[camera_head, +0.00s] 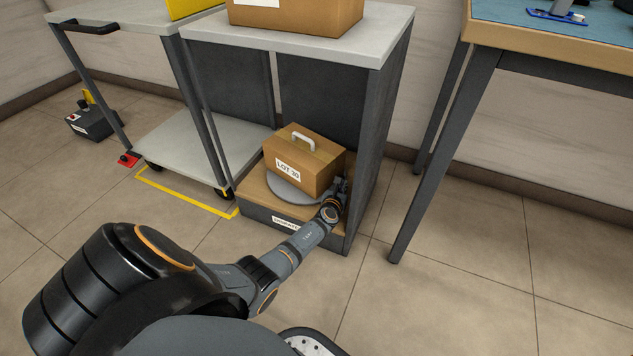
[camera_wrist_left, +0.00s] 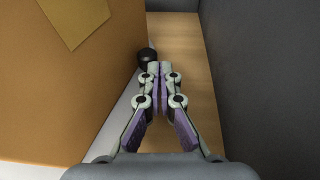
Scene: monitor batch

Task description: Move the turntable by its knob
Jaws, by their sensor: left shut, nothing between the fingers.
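The turntable (camera_head: 287,190) is a grey disc on the wooden floor of an open cabinet. A brown box (camera_head: 303,160) labelled LOT 30, with a white handle on top, stands on it. In the left wrist view the turntable's pale edge (camera_wrist_left: 124,115) shows beside the box. A round black knob (camera_wrist_left: 147,56) shows there just beyond and slightly left of my fingertips. My left gripper (camera_head: 340,188), also in the left wrist view (camera_wrist_left: 160,68), is shut and empty, between the box and the cabinet's right wall. I cannot tell whether it touches the knob. My right gripper is not in view.
The cabinet's right wall (camera_wrist_left: 265,80) is close to my left gripper. A grey cart (camera_head: 205,150) stands left of the cabinet, by yellow floor tape. Another box (camera_head: 300,15) sits on the cabinet top. A workbench (camera_head: 560,38) is at the right, with open floor below.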

